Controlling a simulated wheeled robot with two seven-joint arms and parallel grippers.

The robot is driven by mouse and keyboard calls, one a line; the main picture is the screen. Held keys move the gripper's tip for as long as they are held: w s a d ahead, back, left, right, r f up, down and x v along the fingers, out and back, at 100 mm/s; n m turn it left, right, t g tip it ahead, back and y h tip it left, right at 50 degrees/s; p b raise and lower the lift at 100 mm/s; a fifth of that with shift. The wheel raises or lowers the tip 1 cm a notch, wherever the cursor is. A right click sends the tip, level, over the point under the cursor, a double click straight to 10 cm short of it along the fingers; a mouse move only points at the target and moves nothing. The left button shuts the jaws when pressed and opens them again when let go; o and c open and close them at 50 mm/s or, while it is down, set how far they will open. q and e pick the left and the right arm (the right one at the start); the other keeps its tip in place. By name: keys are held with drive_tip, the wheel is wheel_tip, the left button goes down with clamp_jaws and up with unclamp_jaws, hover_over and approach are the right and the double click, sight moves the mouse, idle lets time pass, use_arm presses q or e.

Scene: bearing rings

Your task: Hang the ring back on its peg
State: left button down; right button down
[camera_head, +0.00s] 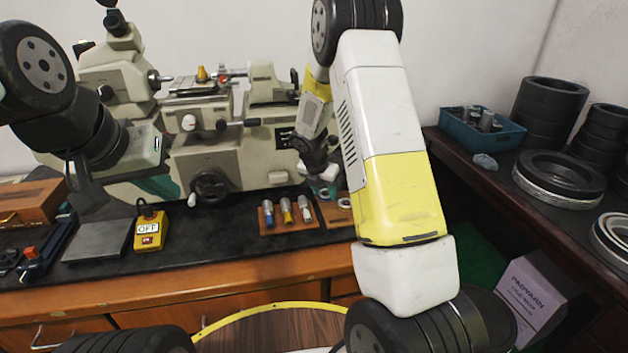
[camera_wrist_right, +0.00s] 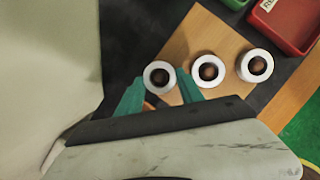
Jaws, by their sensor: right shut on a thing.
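A white ring (camera_wrist_right: 147,83) sits between the two teal fingertips of my right gripper (camera_wrist_right: 160,92), which is shut on it. A brown peg top shows through its hole; how far down the peg it sits cannot be told. Two more white rings, a middle one (camera_wrist_right: 208,57) and a right one (camera_wrist_right: 268,65), show brown pegs in their holes on the wooden board (camera_wrist_right: 200,30). In the head view my right gripper (camera_head: 325,190) is small and partly hidden at the board. My left gripper (camera_head: 158,187) is by the machine, its finger opening unclear.
A yellow OFF box (camera_head: 151,232) and a wooden holder (camera_head: 288,224) with several coloured tools stand on the black top. Red (camera_wrist_right: 285,22) and green bins lie near the board. Large black rings (camera_head: 556,175) stack on the right shelf.

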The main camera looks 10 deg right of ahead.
drive_tip(key=shift+f, duration=0.3)
idle(0.7)
drive_tip(key=c, duration=0.7)
unclamp_jaws()
drive_tip(key=shift+o, duration=0.2)
wheel_tip(320, 180, up, 8)
drive_tip(key=shift+r, duration=0.25)
drive_tip(key=s+a+r+m+t+y, duration=0.1)
drive_tip(key=s+r+m+t+y, duration=0.15)
drive_tip(key=s+r+m, duration=1.8)
drive_tip(key=s+a+m+y, duration=0.2)
drive_tip(key=s+m, duration=0.5)
drive_tip(key=s, duration=0.4)
drive_tip(key=shift+s+a+f, duration=0.25)
drive_tip(key=shift+s+a, duration=0.15)
drive_tip(key=shift+a, duration=0.1)
